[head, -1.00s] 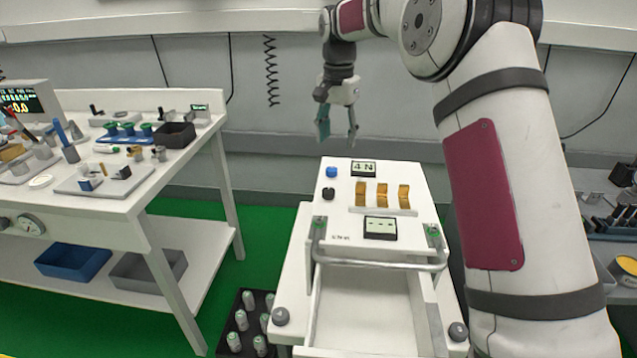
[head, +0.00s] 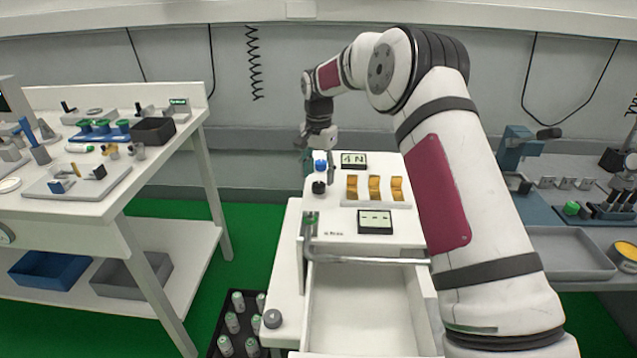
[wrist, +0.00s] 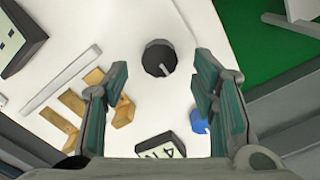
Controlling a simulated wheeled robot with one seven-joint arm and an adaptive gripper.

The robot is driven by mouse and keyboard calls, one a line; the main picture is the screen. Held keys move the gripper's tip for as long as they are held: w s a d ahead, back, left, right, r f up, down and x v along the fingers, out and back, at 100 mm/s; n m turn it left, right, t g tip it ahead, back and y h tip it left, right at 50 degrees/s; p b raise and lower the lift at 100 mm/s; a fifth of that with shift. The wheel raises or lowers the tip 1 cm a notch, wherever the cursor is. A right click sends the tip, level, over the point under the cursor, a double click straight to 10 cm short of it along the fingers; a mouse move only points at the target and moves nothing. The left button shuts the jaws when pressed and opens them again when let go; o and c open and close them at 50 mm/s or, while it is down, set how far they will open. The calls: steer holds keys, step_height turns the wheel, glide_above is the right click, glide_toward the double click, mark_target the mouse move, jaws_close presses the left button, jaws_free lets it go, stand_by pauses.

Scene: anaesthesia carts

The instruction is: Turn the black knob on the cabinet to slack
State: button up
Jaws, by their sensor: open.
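The black knob (head: 319,187) sits on the white cabinet top (head: 334,221), at its left side just in front of a blue knob (head: 321,166). In the wrist view the black knob (wrist: 159,57) shows a light pointer line toward its lower right. My gripper (wrist: 161,90) is open and empty above the cabinet top. In the wrist view the knob lies between and beyond its two fingertips, with no contact visible. In the head view my gripper (head: 321,158) is low beside the blue knob, its fingers partly hidden.
Orange blocks (head: 374,188) stand in a row right of the knobs. A display reading "4 N" (head: 353,160) is behind them and another display (head: 375,222) is in front. A drawer (head: 360,310) is open at the cabinet's front. A workbench (head: 110,205) stands left.

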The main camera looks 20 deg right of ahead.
mark_target(319, 184)
steer(key=shift+f, duration=1.6)
steer(key=c, duration=1.2)
steer(key=shift+o, duration=0.2)
